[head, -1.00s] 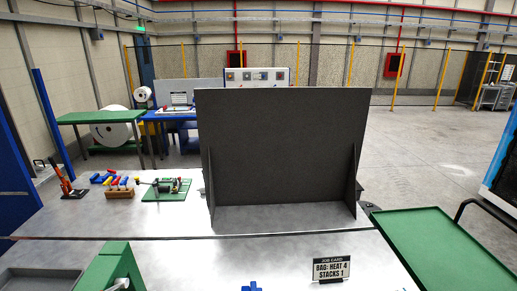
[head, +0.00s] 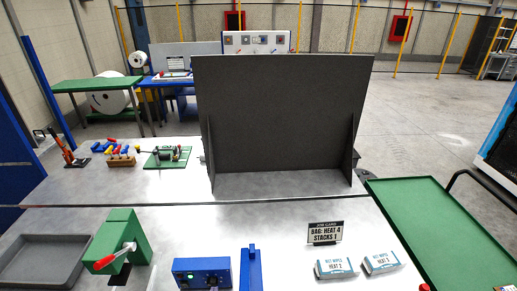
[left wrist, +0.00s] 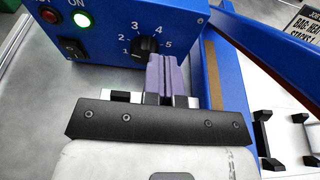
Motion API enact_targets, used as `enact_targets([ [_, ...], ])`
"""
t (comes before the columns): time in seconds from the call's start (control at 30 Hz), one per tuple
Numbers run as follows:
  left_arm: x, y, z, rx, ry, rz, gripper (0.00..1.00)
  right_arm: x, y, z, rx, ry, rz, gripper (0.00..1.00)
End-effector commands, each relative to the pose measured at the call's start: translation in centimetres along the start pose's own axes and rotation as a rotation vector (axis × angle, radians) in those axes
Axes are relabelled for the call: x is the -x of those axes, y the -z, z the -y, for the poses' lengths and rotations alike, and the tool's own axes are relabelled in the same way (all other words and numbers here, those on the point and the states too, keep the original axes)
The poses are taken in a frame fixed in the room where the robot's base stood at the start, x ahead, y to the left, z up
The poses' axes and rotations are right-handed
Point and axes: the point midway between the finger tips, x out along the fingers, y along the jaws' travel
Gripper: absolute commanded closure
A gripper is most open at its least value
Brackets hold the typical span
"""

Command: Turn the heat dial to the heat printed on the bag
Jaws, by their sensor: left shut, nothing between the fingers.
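The blue sealer box (head: 202,272) stands at the front of the bench. In the left wrist view its black heat dial (left wrist: 146,46) shows, with numbers 1 to 5 around it; I cannot tell its setting for sure. My left gripper (left wrist: 168,62) has its purple fingers shut and empty, right beside the dial; whether they touch it is unclear. A job card (head: 325,232) reads "BAG: HEAT 4, STACKS 1". Two white-and-blue packs, a left one (head: 335,268) and a right one (head: 381,262), lie in front of it, their print too small to read surely. My right gripper is out of view.
A green lit ON lamp (left wrist: 82,20) is on the box. A blue bar (head: 251,270) stands beside it. A green press with a red handle (head: 118,245) and a grey tray (head: 45,262) are on the left. A dark upright panel (head: 280,115) stands behind; a green tray (head: 440,235) is right.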

Motion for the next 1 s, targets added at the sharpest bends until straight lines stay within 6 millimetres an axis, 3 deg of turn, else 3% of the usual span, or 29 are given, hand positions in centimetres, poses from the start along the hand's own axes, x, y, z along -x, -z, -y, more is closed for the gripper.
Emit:
enact_targets([
  [0.23, 2.0, 0.4, -0.1, 0.000, -0.003, 0.000, 1.00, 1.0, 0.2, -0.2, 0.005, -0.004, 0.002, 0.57],
  [0.73, 2.6, 0.7, -0.2, 0.041, -0.013, -0.008, 1.00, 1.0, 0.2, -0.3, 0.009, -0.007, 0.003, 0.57],
  [0.87, 4.1, 1.0, -0.9, 0.217, -0.059, -0.039, 1.00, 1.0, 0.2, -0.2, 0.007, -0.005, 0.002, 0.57],
  [1.0, 7.5, 2.0, -2.6, 0.613, -0.180, -0.108, 1.00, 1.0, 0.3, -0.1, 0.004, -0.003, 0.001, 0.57],
])
